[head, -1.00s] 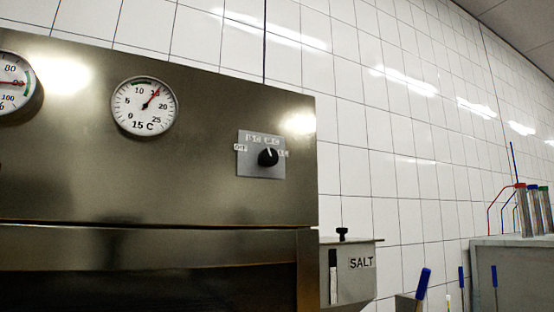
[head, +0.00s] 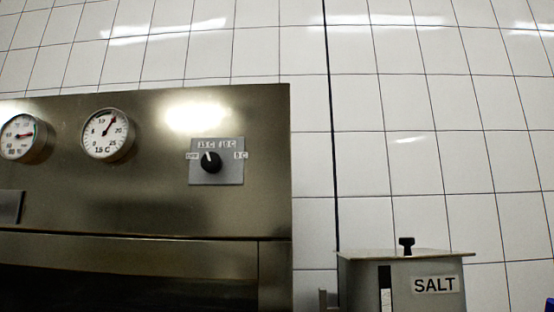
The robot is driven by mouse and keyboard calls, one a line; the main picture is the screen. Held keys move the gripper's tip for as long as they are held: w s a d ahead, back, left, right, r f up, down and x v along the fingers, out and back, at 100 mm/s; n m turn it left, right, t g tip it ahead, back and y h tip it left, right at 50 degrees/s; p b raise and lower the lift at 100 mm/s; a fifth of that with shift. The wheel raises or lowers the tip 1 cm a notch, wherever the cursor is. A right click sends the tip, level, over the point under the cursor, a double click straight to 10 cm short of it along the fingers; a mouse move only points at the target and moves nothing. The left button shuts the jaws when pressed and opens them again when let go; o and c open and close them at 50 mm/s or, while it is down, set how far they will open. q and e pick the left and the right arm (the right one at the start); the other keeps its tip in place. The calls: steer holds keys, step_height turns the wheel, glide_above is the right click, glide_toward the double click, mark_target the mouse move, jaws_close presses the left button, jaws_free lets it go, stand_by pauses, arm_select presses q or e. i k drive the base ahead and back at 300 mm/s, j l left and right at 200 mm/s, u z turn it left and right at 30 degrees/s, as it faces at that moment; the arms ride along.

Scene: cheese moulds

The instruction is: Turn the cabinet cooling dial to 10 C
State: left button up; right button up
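The cooling dial is a black round knob (head: 210,162) on a grey plate (head: 230,176) at the right part of the steel cabinet front (head: 150,205). Labels around the knob read OFF at left, 15 C and 10 C above, and 5 C at right. The white mark on the knob points up and slightly left, near the 15 C label. A round thermometer gauge (head: 107,135) left of the dial reads 15 C, with a red needle pointing up and right. Neither of my grippers is in view.
A second round gauge (head: 22,138) sits at the far left of the cabinet. A grey box marked SALT (head: 410,278), with a black lid knob, stands to the right of the cabinet. White tiled wall (head: 430,150) fills the background. The space before the dial looks clear.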

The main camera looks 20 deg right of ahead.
mark_target(211, 162)
steer(key=k+l, duration=0.1)
steer(key=l, duration=0.3)
steer(key=k+l, duration=0.1)
steer(key=l, duration=0.3)
steer(key=k+l, duration=0.1)
steer(key=l, duration=0.3)
